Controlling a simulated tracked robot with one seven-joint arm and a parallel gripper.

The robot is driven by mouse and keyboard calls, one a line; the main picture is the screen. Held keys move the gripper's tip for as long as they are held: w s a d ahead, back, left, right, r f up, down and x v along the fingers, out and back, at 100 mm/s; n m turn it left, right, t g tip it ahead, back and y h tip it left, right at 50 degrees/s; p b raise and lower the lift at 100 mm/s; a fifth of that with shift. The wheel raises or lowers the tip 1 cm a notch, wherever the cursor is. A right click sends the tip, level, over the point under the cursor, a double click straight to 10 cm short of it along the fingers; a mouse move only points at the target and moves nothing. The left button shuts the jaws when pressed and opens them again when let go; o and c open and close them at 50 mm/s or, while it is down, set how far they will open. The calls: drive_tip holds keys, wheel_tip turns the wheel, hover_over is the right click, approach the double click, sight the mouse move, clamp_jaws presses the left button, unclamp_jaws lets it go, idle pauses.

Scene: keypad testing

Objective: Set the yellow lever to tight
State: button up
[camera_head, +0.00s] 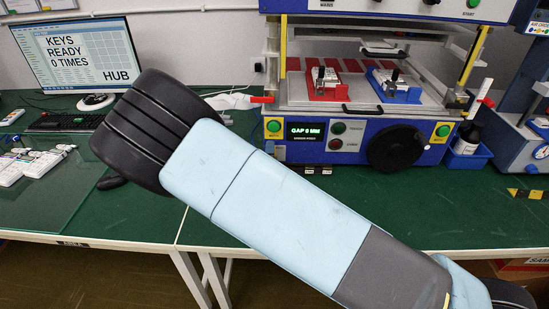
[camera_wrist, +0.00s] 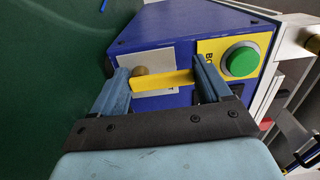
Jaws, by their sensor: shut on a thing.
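The yellow lever (camera_wrist: 165,79) shows in the wrist view, on the blue face of a machine (camera_wrist: 165,32). It lies lengthwise between the two blue fingers of my gripper (camera_wrist: 162,70), which is shut on it. A brass-coloured round piece (camera_wrist: 139,71) is at the lever's left end. A pale label plate (camera_wrist: 135,60) lies behind the lever. My fingers and the lever cover most of its print, so I cannot read the lever's setting. In the head view neither my gripper nor the lever can be made out.
A green button (camera_wrist: 241,62) on a yellow plate sits close to my right finger. My arm crosses the green bench (camera_head: 395,205). A monitor (camera_head: 75,52) and a blue bin (camera_head: 468,155) stand nearby.

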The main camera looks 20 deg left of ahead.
drive_tip(key=o, duration=1)
drive_tip(key=shift+w, duration=0.1)
drive_tip(key=v, duration=1.3)
drive_tip(key=shift+s+d, duration=0.15)
drive_tip(key=shift+s, duration=0.2)
